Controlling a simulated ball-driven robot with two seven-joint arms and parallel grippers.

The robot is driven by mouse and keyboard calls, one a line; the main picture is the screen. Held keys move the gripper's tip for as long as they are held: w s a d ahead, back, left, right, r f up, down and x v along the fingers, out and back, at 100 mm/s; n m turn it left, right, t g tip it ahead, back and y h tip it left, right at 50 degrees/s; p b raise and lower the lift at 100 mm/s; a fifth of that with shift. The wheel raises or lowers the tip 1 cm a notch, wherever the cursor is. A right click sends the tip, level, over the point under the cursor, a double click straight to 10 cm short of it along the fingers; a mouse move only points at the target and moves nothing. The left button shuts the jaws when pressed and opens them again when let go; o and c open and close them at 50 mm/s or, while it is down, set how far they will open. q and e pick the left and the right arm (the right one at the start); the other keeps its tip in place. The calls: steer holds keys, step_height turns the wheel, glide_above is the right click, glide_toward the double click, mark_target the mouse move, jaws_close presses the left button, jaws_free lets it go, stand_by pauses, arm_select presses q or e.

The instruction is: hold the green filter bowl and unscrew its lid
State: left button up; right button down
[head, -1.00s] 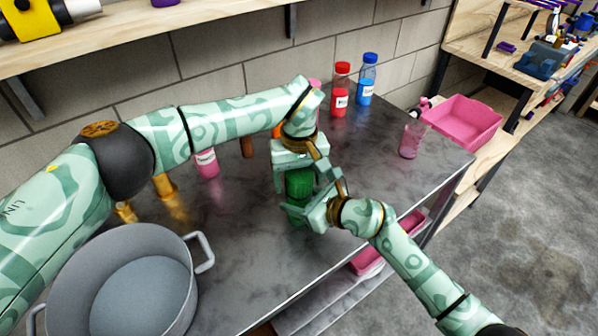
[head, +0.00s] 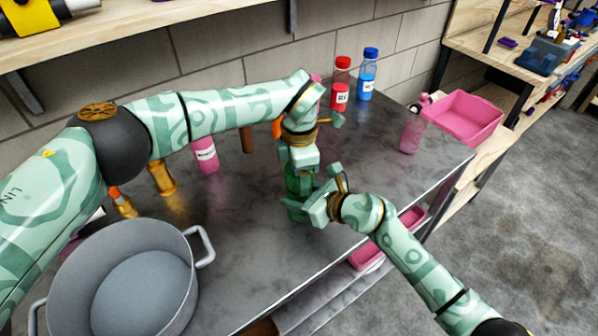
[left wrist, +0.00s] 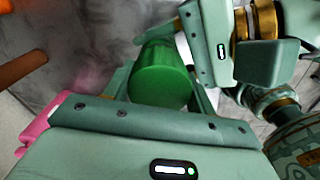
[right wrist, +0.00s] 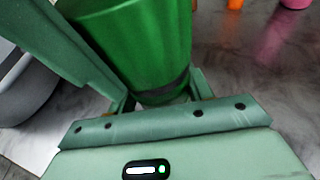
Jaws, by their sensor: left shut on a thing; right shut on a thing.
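The green filter bowl (head: 291,186) stands upright on the grey worktop, mostly hidden by my grippers in the head view. My left gripper (head: 299,170) comes down from above and is shut on its lid. In the left wrist view the round green lid (left wrist: 161,76) sits between the fingers. My right gripper (head: 305,206) is shut on the bowl from the right front, lower down. In the right wrist view the green body (right wrist: 135,40) fills the space between the fingers, with a dark band near the palm. I cannot tell whether the lid has loosened.
A large grey pot (head: 62,262) stands at the front left. A pink bottle (head: 205,154) and a golden fitting (head: 160,178) are behind it. Red (head: 340,84) and blue (head: 367,75) bottles stand at the back. A pink bin (head: 464,116) is at the right.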

arm_select(q)
steer(key=n, duration=1.5)
steer(key=shift+r, duration=0.1)
steer(key=n, duration=0.3)
steer(key=shift+w+n, duration=0.1)
steer(key=shift+n, duration=0.2)
steer(key=n, duration=0.5)
steer(key=shift+n, duration=0.4)
steer(key=n, duration=1.1)
